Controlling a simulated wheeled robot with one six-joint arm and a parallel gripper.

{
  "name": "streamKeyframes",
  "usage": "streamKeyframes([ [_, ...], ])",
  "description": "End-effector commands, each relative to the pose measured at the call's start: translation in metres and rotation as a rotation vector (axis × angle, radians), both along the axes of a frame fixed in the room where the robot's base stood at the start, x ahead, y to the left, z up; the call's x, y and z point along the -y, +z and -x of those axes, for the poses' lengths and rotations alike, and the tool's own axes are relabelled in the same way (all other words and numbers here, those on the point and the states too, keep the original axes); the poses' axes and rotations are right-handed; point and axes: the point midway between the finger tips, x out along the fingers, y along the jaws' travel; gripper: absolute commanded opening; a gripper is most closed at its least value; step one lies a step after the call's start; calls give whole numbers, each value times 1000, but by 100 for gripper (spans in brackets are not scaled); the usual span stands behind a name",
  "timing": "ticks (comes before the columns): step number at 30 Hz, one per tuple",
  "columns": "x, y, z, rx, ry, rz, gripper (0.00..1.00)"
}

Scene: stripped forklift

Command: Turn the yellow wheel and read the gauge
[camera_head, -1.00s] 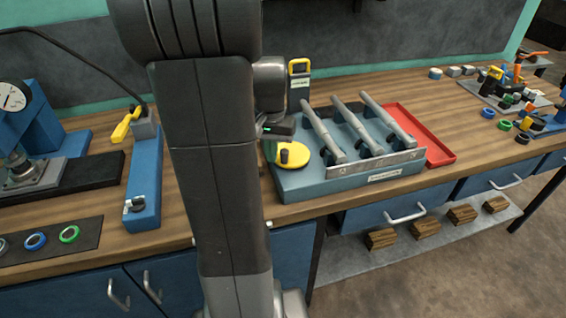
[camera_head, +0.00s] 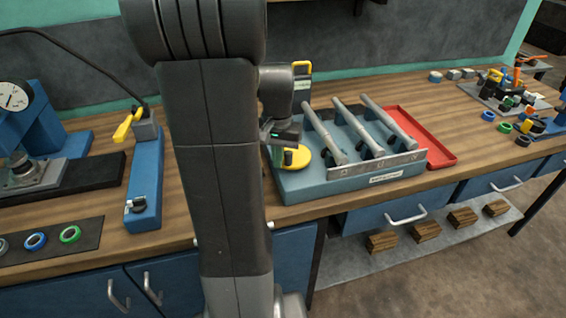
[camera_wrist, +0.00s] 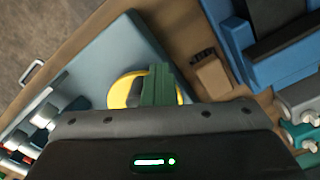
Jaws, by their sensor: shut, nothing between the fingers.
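The yellow wheel (camera_head: 301,158) lies flat on the left end of a blue-grey block (camera_head: 330,186), with a dark-marked knob on it. My gripper (camera_head: 277,158) is shut and empty, pointing down at the wheel's left side and hiding part of it. In the wrist view the shut green fingers (camera_wrist: 160,80) overlap the yellow wheel (camera_wrist: 122,88), close beside the knob. I cannot tell whether they touch. A round white dial gauge (camera_head: 13,97) with a dark needle stands on a blue press at the far left. Its reading is too small to make out.
Several grey-handled tools (camera_head: 352,130) lie on the block right of the wheel. A red tray (camera_head: 440,160) is beyond them. A yellow-framed device (camera_head: 302,90) stands behind the wheel. A blue fixture with a yellow lever (camera_head: 127,125) is to the left.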

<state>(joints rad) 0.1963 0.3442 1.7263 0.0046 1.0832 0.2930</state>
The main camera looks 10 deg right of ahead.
Motion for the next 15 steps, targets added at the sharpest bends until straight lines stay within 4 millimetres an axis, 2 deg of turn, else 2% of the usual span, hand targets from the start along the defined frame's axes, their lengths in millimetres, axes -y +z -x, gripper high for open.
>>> streamKeyframes([
  [3,8,4,-6,19,2,13,0],
  [15,19,3,-5,15,1,9,0],
])
